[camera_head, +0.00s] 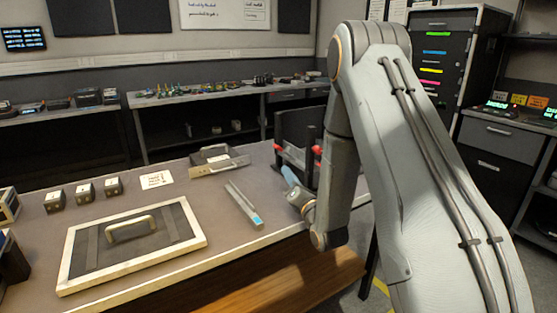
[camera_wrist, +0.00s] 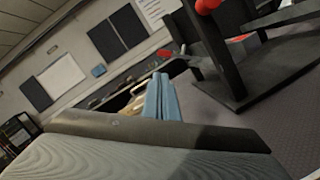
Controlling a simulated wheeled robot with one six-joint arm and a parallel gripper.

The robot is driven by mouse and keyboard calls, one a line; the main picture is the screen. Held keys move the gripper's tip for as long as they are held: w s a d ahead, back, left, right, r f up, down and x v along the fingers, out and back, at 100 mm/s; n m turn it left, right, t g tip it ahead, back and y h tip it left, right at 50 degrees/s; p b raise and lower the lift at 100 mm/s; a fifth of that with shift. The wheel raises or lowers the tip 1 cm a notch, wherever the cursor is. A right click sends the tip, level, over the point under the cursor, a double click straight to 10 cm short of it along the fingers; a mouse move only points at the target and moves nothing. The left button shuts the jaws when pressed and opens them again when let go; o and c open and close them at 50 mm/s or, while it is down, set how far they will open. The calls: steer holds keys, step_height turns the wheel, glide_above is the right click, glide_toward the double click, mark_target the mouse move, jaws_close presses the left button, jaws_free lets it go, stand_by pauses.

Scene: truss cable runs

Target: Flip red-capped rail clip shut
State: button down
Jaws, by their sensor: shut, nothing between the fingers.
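A dark upright frame (camera_head: 297,128) stands at the right end of the table and carries red-capped parts. One red cap (camera_head: 278,147) shows on its left side and another red part (camera_head: 318,150) on its right. In the wrist view the dark frame (camera_wrist: 222,62) fills the upper right, with a round red cap (camera_wrist: 205,5) at the top edge and a flat red part (camera_wrist: 240,38) lower. My gripper (camera_wrist: 160,82) has its blue fingers shut and empty, left of the frame and apart from it there. In the head view its blue fingertips (camera_head: 288,173) are just below the frame. I cannot tell the clip lid's angle.
A grey bar with a blue end (camera_head: 245,205) lies left of my gripper. A grey tray (camera_head: 217,161) is behind it. A framed panel with a handle (camera_head: 82,266), several small blocks (camera_head: 84,192) and a card (camera_head: 156,180) occupy the left side.

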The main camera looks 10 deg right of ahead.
steer(key=p+x, duration=0.1)
steer(key=x, duration=0.9)
steer(key=shift+f, duration=0.1)
